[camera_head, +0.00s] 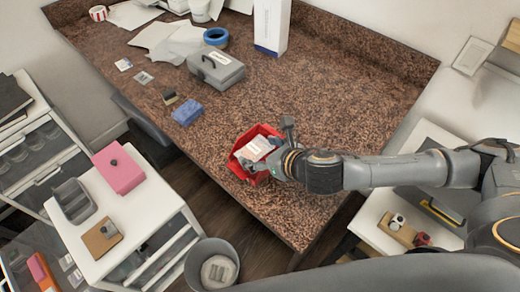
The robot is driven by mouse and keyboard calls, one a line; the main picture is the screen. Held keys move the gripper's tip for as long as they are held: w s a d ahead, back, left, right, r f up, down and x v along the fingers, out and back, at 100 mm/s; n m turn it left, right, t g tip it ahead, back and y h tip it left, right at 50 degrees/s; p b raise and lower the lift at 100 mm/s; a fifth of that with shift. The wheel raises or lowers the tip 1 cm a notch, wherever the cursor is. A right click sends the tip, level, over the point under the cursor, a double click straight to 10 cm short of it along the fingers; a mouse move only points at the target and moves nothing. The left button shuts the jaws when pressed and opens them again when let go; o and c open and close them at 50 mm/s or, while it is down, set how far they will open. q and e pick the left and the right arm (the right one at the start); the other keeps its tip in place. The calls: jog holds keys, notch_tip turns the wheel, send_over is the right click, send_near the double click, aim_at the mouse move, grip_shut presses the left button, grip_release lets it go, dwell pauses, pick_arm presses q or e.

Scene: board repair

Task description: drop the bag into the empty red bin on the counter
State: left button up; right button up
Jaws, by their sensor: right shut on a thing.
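The red bin (240,172) stands on the brown speckled counter (300,110), near its front edge. My right gripper (275,152) comes in from the right and is over the bin. It is shut on a pale bag (255,148), which is at the bin's opening, over or partly inside it. My fingers and the bag hide much of the bin's inside, and I cannot tell whether the bag touches the bin. My left gripper is not in view.
A grey case (217,72), a blue tape roll (216,37), a blue block (187,112) and a tall white box (271,25) stand farther back on the counter. A white drawer unit (125,225) and a grey waste bin (212,262) stand at lower left. The counter right of the bin is clear.

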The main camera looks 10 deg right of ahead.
jog(key=o, duration=1.1)
jog(key=shift+c, duration=0.2)
jog(key=v, duration=0.7)
jog(key=shift+s+d+r, duration=0.1)
jog(key=shift+s, duration=0.1)
